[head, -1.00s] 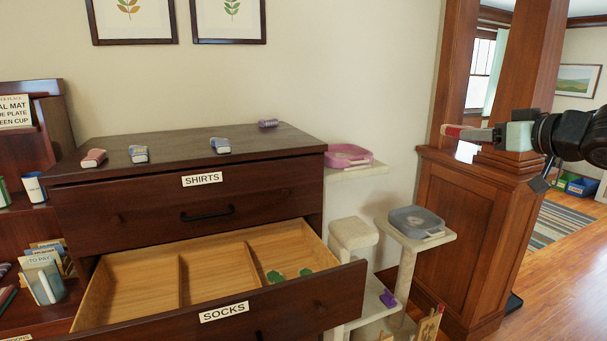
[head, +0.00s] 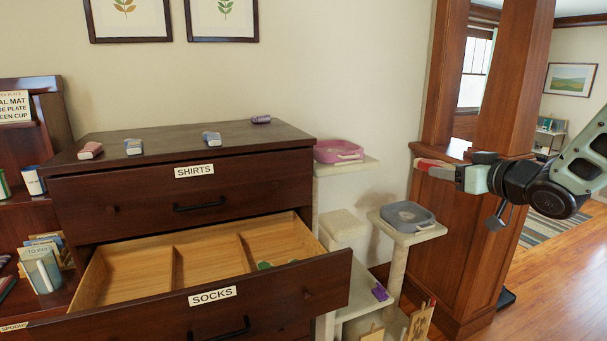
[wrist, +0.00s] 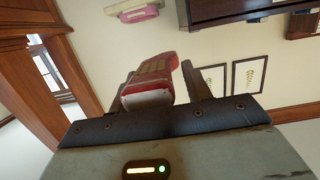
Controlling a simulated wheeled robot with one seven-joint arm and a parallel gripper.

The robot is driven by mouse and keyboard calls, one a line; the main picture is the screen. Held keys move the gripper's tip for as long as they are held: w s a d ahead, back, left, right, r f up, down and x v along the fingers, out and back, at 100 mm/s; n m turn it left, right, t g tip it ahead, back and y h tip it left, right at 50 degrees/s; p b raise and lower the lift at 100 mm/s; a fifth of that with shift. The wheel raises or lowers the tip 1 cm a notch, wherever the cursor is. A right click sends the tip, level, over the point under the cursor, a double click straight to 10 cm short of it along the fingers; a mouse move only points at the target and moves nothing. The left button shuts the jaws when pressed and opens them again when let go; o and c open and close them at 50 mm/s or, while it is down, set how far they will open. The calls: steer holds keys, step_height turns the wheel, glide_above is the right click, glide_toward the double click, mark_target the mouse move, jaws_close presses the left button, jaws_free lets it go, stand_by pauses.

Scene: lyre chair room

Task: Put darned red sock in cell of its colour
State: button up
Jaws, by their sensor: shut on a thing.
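My gripper (head: 440,170) is shut on the red sock (wrist: 152,80), a folded bundle with a tan patch and a pale end. In the head view the sock (head: 428,163) shows as a small red shape at the fingertips, held in the air right of the dresser. The open drawer labelled SOCKS (head: 212,294) has three cells. Green socks (head: 266,265) lie in the right cell, partly hidden by the drawer front. The visible parts of the left cell (head: 130,270) and middle cell (head: 205,258) look bare.
Several small bundles, one pinkish red (head: 90,150), lie on the dresser top (head: 180,145). A cat tree (head: 395,275) with a pink tray (head: 338,151) and a grey tray (head: 407,215) stands between the dresser and the wooden pillar (head: 450,245). A shelf (head: 20,215) stands left.

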steer(key=s+a+f+m+h+b, duration=0.1)
steer(key=a+f+h, duration=0.1)
steer(key=f, duration=0.9)
steer(key=s+a+f+m+t+h+b, duration=0.1)
steer(key=a+f, duration=0.1)
steer(key=f, duration=0.8)
steer(key=s+a+f+m+h+b, duration=0.2)
steer(key=a+f, duration=0.1)
steer(key=f, duration=0.8)
steer(key=s+d+f+b, duration=0.2)
steer(key=s+d+f, duration=0.2)
steer(key=s+f, duration=0.2)
steer(key=s+d+f+h+b, duration=0.1)
steer(key=s+d+f+b, duration=0.1)
steer(key=s+d+f, duration=0.2)
steer(key=shift+s+f, duration=1.6)
